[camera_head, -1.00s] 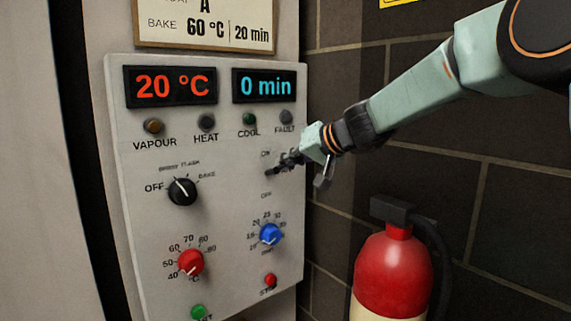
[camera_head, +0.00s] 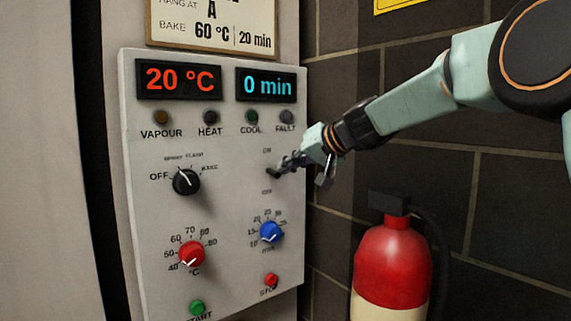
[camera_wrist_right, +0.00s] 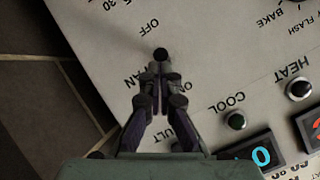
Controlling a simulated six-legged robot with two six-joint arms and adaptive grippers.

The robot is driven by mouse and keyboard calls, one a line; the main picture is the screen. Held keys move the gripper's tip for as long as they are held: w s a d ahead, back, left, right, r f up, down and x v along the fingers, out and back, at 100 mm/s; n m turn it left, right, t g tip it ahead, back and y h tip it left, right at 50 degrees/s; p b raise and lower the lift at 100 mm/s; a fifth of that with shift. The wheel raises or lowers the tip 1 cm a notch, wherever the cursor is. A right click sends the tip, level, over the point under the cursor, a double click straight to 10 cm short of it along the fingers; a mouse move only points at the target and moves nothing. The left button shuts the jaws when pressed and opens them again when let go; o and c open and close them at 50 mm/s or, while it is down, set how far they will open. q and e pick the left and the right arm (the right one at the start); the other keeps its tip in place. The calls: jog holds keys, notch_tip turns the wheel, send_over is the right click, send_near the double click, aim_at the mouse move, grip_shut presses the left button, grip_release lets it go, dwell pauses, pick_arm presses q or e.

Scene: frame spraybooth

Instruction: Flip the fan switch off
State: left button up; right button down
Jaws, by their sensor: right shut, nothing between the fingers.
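The fan switch (camera_wrist_right: 160,54) shows in the right wrist view as a dark round tip between the OFF and FAN ON labels. In the head view it is a small dark shape (camera_head: 272,174) on the right side of the control panel (camera_head: 225,215), mostly covered by my fingers. I cannot tell which way its lever leans. My right gripper (camera_wrist_right: 157,70) is shut and empty, its fingertips right at the switch; whether they touch it is unclear. It also shows in the head view (camera_head: 281,167), reaching in from the right. My left gripper is not in view.
Near the switch are a black selector knob (camera_head: 186,182), a red knob (camera_head: 191,253), a blue knob (camera_head: 270,231) and a red stop button (camera_head: 271,280). A fire extinguisher (camera_head: 392,262) stands right of the panel before a dark tiled wall (camera_head: 510,220).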

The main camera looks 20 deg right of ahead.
pick_arm(q)
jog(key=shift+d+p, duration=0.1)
jog(key=shift+p, duration=0.3)
dwell(0.5)
